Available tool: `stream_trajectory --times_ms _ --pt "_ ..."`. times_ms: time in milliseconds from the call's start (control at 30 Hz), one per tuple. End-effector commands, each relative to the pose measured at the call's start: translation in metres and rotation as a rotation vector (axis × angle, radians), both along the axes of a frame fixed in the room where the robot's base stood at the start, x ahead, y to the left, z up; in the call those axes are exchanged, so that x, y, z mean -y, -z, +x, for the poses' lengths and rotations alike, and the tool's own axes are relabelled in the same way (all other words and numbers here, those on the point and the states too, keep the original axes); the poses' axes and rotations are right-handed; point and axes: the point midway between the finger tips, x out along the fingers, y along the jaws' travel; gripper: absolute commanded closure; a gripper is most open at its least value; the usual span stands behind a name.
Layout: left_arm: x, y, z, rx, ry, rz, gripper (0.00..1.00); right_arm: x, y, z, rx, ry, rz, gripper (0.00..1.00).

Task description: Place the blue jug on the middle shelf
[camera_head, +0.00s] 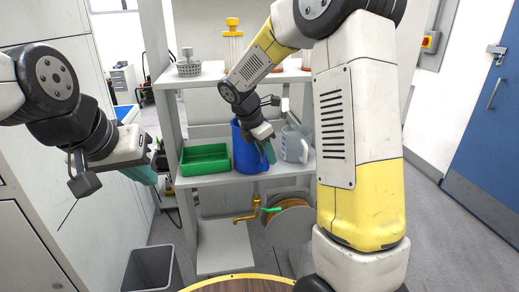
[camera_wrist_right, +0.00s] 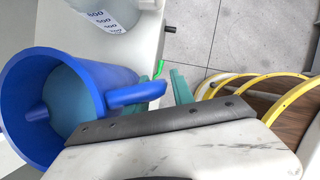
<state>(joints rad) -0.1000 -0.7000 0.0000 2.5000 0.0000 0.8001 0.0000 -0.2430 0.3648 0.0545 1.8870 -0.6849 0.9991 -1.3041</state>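The blue jug (camera_head: 243,157) stands upright on the middle shelf (camera_head: 225,180) of the rack, between a green tray and a clear jug. In the right wrist view the jug (camera_wrist_right: 35,85) shows its open mouth, with its handle (camera_wrist_right: 135,93) pointing toward the gripper. My right gripper (camera_head: 266,148) is at the handle side of the jug, and its teal fingers (camera_wrist_right: 177,88) are close by the handle tip.
The green tray (camera_head: 205,160) is left of the jug and the clear measuring jug (camera_head: 294,146) is close on its right. The top shelf (camera_head: 200,80) holds several items. Below are a yellow tap (camera_head: 247,215) and a hose reel (camera_head: 288,224). A grey bin (camera_head: 149,269) stands on the floor.

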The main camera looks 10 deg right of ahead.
Motion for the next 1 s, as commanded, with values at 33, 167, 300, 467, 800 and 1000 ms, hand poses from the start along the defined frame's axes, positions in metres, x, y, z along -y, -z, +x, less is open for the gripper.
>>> stream_trajectory --times_ms 33,167,300,467,800,1000 --pt "0.000 0.000 0.000 0.000 0.000 0.000 1.00 0.000 0.000 0.000 0.000 0.000 0.000 0.58" --pt "0.000 0.000 0.000 0.000 0.000 0.000 1.00 0.000 0.000 0.000 0.000 0.001 0.000 0.58" --pt "0.000 0.000 0.000 0.000 0.000 0.000 1.00 0.000 0.000 0.000 0.000 0.001 0.000 0.58" --pt "0.000 0.000 0.000 0.000 0.000 0.000 1.00 -0.002 -0.009 -0.001 0.002 0.001 0.001 0.58" --pt "0.000 0.000 0.000 0.000 0.000 0.000 1.00 -0.021 -0.060 -0.009 0.002 0.000 0.001 0.58" --pt "0.000 0.000 0.000 0.000 0.000 0.000 1.00 -0.026 -0.072 -0.012 0.000 0.001 0.000 0.58"
